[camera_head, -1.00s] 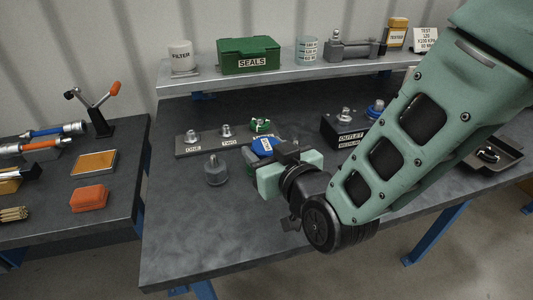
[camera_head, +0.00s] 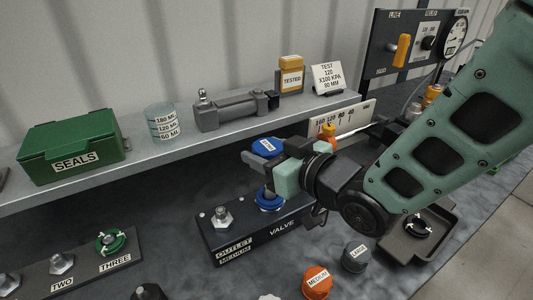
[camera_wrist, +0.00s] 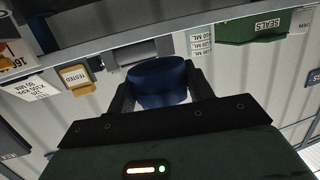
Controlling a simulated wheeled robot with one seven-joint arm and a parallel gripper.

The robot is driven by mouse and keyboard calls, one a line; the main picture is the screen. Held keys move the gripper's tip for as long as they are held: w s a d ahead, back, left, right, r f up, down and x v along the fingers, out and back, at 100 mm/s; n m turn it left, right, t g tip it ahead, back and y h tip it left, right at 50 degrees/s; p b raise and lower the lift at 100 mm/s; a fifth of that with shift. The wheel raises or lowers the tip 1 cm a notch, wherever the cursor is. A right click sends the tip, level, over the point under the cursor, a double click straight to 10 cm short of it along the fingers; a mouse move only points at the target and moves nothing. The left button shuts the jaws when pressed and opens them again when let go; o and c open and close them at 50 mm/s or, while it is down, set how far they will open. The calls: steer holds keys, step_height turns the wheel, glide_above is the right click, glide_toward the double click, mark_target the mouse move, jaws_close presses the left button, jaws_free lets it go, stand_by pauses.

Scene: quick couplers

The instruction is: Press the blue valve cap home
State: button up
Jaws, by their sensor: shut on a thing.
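The blue valve cap (camera_head: 268,147) has a pale label on top and sits between the fingers of my gripper (camera_head: 264,163). In the wrist view the blue cap (camera_wrist: 158,84) fills the gap between the two dark fingers. My gripper is shut on it and holds it above the dark valve block (camera_head: 262,232), marked OUTLET MEDIUM and VALVE. A blue-collared fitting (camera_head: 268,202) stands on the block below the cap, with space between. A bare metal fitting (camera_head: 222,218) stands on the block's left part. My gripper partly hides the cap's near side.
The shelf (camera_head: 150,152) runs close behind, with the green SEALS box (camera_head: 70,150) and a grey cylinder device (camera_head: 232,110). An orange MEDIUM cap (camera_head: 317,283) and a grey LARGE cap (camera_head: 356,257) lie in front. A green-ringed fitting (camera_head: 110,242) is on the left rail.

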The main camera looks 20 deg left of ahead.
steer(key=shift+w+d+r, duration=0.1)
steer(key=shift+w+d, duration=0.05)
steer(key=shift+w, duration=0.25)
step_height(320, 180, down, 6)
steer(key=b, duration=0.6)
steer(key=shift+f, duration=1.85)
stand_by(2.3)
steer(key=o, duration=0.9)
steer(key=shift+o, duration=0.2)
